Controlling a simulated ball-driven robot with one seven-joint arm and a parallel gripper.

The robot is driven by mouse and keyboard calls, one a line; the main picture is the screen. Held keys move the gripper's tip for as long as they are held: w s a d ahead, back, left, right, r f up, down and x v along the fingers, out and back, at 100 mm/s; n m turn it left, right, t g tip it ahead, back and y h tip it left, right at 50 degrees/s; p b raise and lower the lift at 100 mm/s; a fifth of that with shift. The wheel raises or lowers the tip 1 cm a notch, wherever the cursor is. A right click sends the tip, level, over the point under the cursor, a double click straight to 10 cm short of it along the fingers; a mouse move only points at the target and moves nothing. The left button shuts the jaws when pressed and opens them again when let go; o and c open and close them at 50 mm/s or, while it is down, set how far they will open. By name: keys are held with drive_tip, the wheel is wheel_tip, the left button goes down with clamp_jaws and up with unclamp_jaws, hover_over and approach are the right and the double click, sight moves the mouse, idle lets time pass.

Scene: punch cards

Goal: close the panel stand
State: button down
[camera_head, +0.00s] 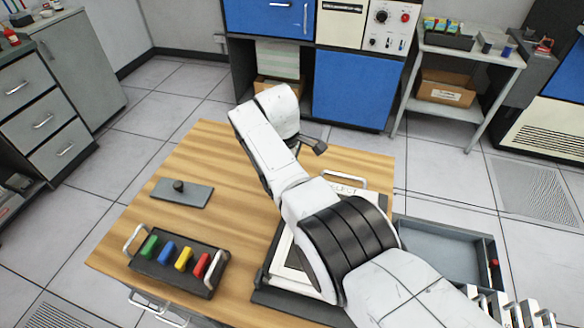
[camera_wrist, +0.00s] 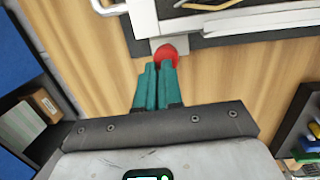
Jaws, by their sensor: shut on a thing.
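The panel stand (camera_head: 272,292) is on the wooden table, with a dark base and a white panel marked with partly hidden lettering. My arm covers much of it in the head view. In the wrist view its white panel edge (camera_wrist: 240,20) and dark rim cross the top. A red knob (camera_wrist: 166,51) sits at a small grey tab on that edge. My gripper (camera_wrist: 161,72) has teal fingers closed together on the red knob. The fingertips are hidden in the head view. I cannot tell how far the panel is tilted.
A black rack (camera_head: 172,270) with coloured blocks stands at the table's front left. A grey plate with a black knob (camera_head: 181,192) lies behind it. A grey tray (camera_head: 440,246) is right of the stand. The table's (camera_head: 215,150) back left is clear.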

drive_tip(key=shift+s+p, duration=0.2)
drive_tip(key=shift+p, duration=0.3)
wheel_tip(320, 180, up, 14)
drive_tip(key=w+a+p, duration=0.1)
drive_tip(key=p, duration=0.1)
drive_tip(key=shift+a, duration=0.25)
drive_tip(key=shift+w, duration=0.1)
